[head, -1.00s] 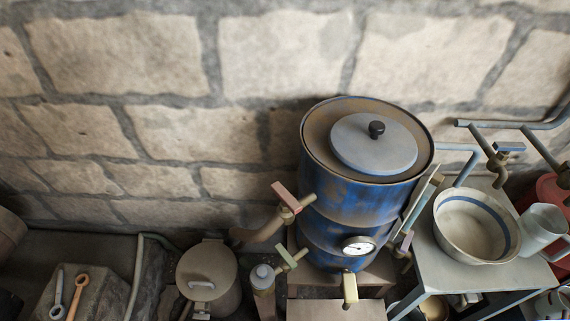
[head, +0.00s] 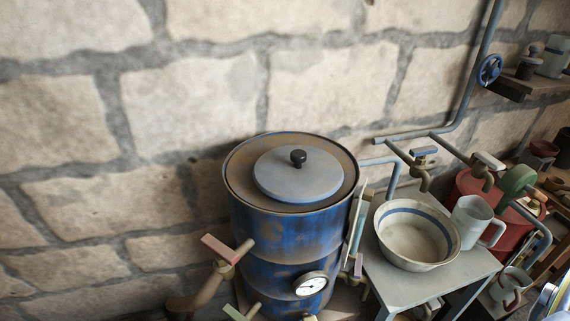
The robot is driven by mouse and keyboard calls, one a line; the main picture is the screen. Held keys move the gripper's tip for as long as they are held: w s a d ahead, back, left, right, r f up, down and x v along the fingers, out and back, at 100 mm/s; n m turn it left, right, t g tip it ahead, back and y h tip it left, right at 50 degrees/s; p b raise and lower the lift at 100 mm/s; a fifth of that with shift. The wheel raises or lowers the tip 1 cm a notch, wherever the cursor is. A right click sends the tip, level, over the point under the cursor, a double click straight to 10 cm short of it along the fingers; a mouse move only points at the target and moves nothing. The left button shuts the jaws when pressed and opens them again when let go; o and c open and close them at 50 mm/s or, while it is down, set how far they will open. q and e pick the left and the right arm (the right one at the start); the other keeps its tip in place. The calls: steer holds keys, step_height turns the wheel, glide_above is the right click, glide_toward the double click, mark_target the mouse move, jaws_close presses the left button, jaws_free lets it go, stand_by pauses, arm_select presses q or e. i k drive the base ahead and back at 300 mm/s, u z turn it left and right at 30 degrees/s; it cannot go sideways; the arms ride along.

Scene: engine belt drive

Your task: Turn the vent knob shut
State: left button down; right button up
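A blue drum (head: 255,235) stands against the stone wall, with a round grey lid (head: 285,180) on its top. A small black knob (head: 298,157) sits in the middle of the lid. A blue handwheel (head: 489,69) is on the wall pipe at the upper right. I cannot tell which of these, if either, is the vent knob, or whether it is open or shut. Neither of my grippers shows clearly in the head view.
A pinkish tap handle (head: 220,248) and a dial gauge (head: 310,284) are at the drum's front. A grey table (head: 395,285) on the right bears a striped bowl (head: 413,243) and a pale mug (head: 472,222). Blue-grey pipes (head: 462,105) run along the wall. Lever taps (head: 423,158) hang above the table.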

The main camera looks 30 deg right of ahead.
mark_target(533, 204)
steer(key=z, duration=0.4)
steer(key=k, duration=0.55)
steer(key=z, duration=3.45)
steer(key=i, duration=3.6)
